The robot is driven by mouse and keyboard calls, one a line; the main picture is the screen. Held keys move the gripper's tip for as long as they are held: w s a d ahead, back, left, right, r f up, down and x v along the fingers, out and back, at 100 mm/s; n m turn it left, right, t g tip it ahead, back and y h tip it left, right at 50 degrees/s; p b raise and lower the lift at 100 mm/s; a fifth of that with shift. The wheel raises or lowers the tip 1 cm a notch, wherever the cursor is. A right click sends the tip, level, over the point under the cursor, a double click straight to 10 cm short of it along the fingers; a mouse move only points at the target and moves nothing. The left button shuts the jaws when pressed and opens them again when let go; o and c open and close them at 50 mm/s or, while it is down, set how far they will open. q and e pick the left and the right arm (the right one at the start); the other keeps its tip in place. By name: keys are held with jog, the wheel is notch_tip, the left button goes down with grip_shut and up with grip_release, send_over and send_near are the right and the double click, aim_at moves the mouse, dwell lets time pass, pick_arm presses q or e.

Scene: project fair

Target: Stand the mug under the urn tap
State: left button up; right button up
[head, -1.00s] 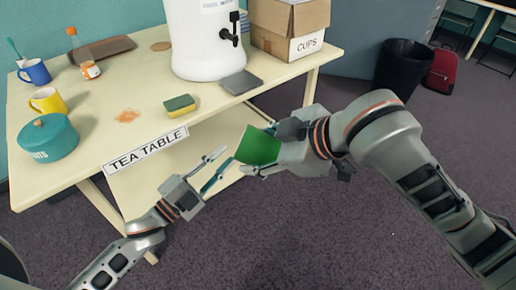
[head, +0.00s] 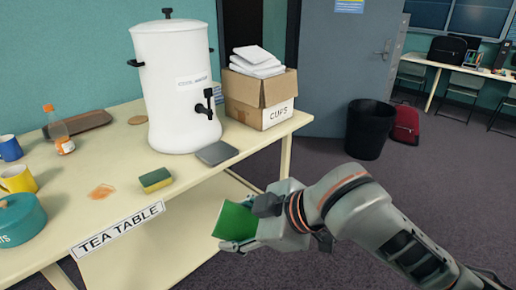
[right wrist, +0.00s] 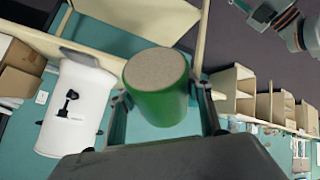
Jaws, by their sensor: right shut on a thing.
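The green mug (head: 234,222) is in my right gripper (head: 243,240), held in the air in front of the table. In the right wrist view the mug (right wrist: 160,88) shows a round beige end, and the fingers are on both sides of it. The white urn (head: 176,85) stands on the table, with its black tap (head: 205,106) facing front right. A flat grey tray (head: 217,153) lies on the table below the tap, with nothing on it. My left gripper (right wrist: 257,9) is out of the head view; it shows at the top of the right wrist view, fingers apart.
The tea table (head: 110,225) also bears a sponge (head: 156,180) in front of the urn, an orange spill (head: 101,191), a bottle (head: 60,135), a yellow mug (head: 18,179) and a teal pot (head: 20,220). A cups box (head: 262,100) stands right of the tray.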

jog(key=w+d+r+m+t+h, duration=0.1)
jog(key=w+d+r+m+h, duration=0.1)
jog(key=d, duration=0.8)
jog(key=w+d+r+m+t+h, duration=0.2)
jog(key=w+d+m, duration=0.3)
jog(key=d, duration=0.6)
jog(key=w+d+r+m+t+h, duration=0.2)
jog(key=w+d+r+m+h, duration=0.2)
jog(key=d, duration=0.6)
jog(key=shift+w+d+r+m+h, duration=0.15)
jog(key=shift+d+m+h, duration=0.15)
jog(key=shift+m, duration=0.3)
